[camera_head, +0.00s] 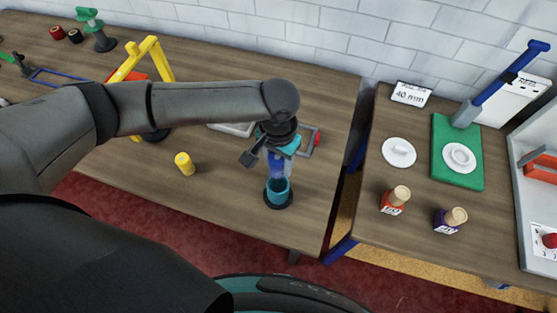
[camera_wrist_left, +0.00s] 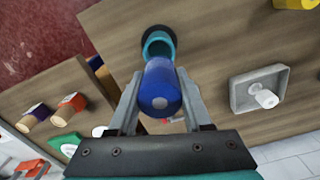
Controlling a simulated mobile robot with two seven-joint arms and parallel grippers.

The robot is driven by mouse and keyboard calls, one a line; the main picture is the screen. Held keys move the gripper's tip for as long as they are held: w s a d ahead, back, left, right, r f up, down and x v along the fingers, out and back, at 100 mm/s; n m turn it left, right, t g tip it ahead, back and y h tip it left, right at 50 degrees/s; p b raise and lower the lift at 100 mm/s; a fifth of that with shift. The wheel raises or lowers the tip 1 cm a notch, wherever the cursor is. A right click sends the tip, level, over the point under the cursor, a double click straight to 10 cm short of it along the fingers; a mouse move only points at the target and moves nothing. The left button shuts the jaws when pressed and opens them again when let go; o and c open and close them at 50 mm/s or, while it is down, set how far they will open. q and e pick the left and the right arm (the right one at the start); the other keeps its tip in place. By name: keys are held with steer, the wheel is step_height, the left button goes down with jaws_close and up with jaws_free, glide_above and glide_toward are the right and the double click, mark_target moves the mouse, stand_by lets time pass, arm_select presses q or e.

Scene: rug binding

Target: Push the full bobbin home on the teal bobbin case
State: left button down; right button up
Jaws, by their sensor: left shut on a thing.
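My left gripper (camera_head: 272,158) is shut on the blue bobbin (camera_wrist_left: 160,84), which shows between its two fingers in the left wrist view. In the head view the blue bobbin (camera_head: 277,166) is held just above the teal bobbin case (camera_head: 278,190), a round open cup on a dark base near the table's front right. The teal bobbin case also shows in the left wrist view (camera_wrist_left: 157,46), just beyond the bobbin's far end. The bobbin overlaps the case's near rim there, so I cannot tell whether they touch. My right gripper is not in view.
A yellow cylinder (camera_head: 184,163) stands left of the case. A grey tray (camera_wrist_left: 246,90) with a white spool lies behind my arm. A yellow frame (camera_head: 150,62) stands farther back. A gap separates the second table, with a green board (camera_head: 448,150) and two labelled spools (camera_head: 396,198).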

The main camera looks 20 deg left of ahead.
mark_target(279, 172)
arm_select(q)
steer(key=shift+r+p, duration=0.15)
steer(key=shift+p, duration=0.3)
steer(key=shift+f, duration=0.25)
step_height(279, 172, down, 4)
steer(key=shift+d+r+b, duration=0.1)
steer(key=shift+r+b, duration=0.1)
steer(key=shift+b, duration=0.75)
steer(key=shift+f+b, duration=0.45)
steer(key=shift+f, duration=0.5)
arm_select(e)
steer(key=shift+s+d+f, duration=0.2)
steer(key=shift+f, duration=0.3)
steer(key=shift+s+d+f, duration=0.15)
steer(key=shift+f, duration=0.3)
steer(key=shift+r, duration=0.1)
arm_select(q)
steer(key=shift+p, duration=0.5)
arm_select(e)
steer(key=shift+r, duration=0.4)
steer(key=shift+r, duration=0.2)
arm_select(q)
steer(key=shift+p, duration=0.45)
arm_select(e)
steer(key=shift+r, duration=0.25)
